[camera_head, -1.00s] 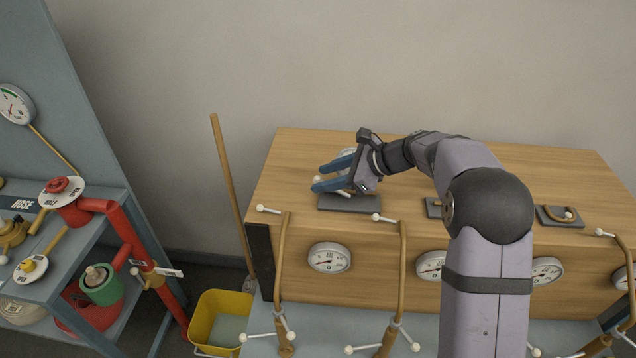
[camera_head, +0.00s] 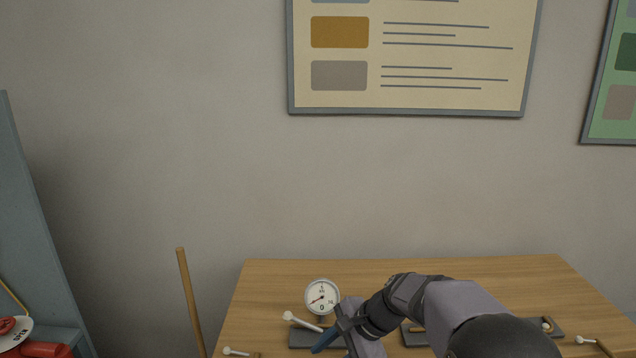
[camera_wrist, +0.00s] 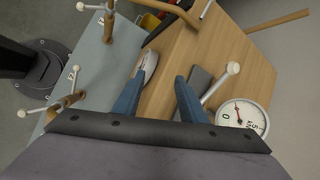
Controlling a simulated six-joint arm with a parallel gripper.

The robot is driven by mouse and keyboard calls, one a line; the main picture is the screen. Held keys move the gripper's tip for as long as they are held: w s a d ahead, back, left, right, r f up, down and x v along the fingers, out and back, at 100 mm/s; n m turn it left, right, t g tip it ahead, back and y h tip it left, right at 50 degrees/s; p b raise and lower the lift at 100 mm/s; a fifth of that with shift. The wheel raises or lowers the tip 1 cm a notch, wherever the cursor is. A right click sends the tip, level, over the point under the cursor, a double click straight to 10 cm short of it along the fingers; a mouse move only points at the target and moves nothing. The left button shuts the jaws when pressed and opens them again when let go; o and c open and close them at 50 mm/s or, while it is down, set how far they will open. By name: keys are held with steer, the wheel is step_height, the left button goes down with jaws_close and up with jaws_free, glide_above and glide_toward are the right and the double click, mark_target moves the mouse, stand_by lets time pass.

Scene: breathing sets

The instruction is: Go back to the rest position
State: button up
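My gripper (camera_head: 328,341) is over the front left of the wooden bench (camera_head: 420,268). In the wrist view its two blue fingers (camera_wrist: 157,88) stand apart, with nothing held between them. A white-knobbed lever (camera_head: 305,321) rises from a dark plate (camera_head: 300,337) on the bench, just left of my gripper. A round white gauge (camera_head: 322,297) stands behind it. In the wrist view the lever (camera_wrist: 217,84) and the gauge (camera_wrist: 242,117) lie to the right of the fingers, outside the gap.
Another dark plate (camera_head: 411,337) is partly hidden by my arm. A wooden pole (camera_head: 190,300) leans left of the bench. A red pipe stand (camera_head: 38,348) is at lower left. Wall posters (camera_head: 420,55) hang behind. White-knobbed levers (camera_wrist: 72,97) stand along the bench front.

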steer(key=s+d+f+n+h, duration=0.2)
steer(key=s+d+n, duration=0.2)
steer(key=s, duration=0.3)
steer(key=s+d+f+n+g+h, duration=0.1)
steer(key=s+d+f+n+h, duration=0.1)
steer(key=s+d+n, duration=0.3)
steer(key=s+d+f+n+g+h, duration=0.1)
steer(key=s+d+f+n+h, duration=0.1)
steer(key=s, duration=0.9)
steer(key=d+f+n, duration=0.1)
steer(key=d+n, duration=0.1)
steer(key=shift+d+n, duration=0.2)
steer(key=shift+n, duration=0.1)
steer(key=shift+r, duration=0.1)
